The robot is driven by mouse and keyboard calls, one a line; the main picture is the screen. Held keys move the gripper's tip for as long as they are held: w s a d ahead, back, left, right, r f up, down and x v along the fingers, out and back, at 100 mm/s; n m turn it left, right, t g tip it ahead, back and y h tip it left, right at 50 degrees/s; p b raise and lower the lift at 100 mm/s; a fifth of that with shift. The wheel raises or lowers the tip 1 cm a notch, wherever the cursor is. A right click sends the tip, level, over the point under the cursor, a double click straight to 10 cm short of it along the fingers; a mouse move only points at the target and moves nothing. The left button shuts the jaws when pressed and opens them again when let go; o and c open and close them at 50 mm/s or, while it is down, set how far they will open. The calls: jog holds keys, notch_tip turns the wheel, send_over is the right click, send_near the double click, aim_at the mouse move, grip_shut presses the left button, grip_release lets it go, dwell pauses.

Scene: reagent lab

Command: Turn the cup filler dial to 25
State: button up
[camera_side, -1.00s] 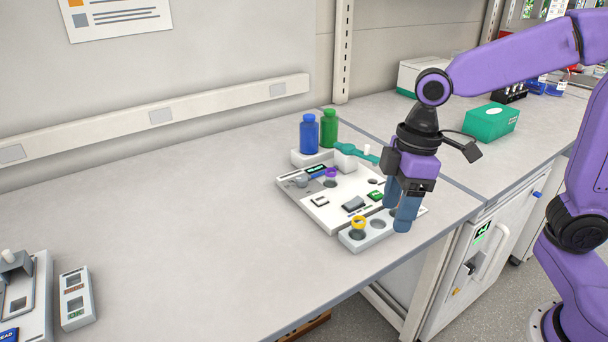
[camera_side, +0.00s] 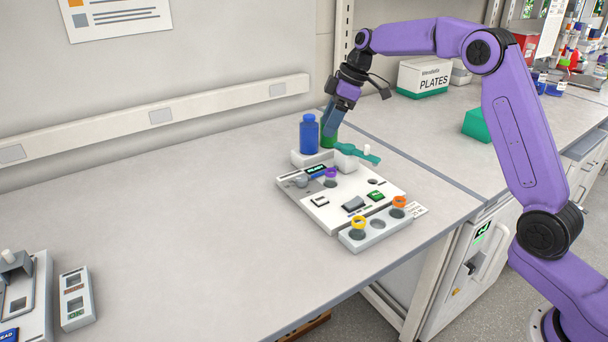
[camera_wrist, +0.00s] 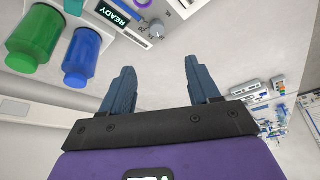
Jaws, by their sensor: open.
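The cup filler (camera_side: 330,205) is a white panel on the bench in the side view. Its small grey dial (camera_side: 300,181) is at the left back corner, beside a dark display. In the wrist view the dial (camera_wrist: 157,29) is at the top, right of the display (camera_wrist: 112,12) reading READY. My gripper (camera_side: 331,122) is at the back of the filler, by the green bottle. In the wrist view my gripper (camera_wrist: 160,66) is open, with its fingers apart and nothing between them. The dial lies beyond the fingertips. Its setting is not readable.
A blue bottle (camera_side: 309,134) and a green bottle (camera_side: 328,138) stand behind the filler, close to my gripper. A teal arm (camera_side: 358,153) extends at the back. A rack (camera_side: 350,243) with yellow-rimmed and orange-rimmed cups stands in front. The bench to the left is mostly clear.

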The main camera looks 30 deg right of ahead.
send_near(302, 178)
jog(key=x, duration=0.8)
jog(key=shift+a+f, duration=0.1)
jog(key=shift+f, duration=0.2)
jog(key=c, duration=1)
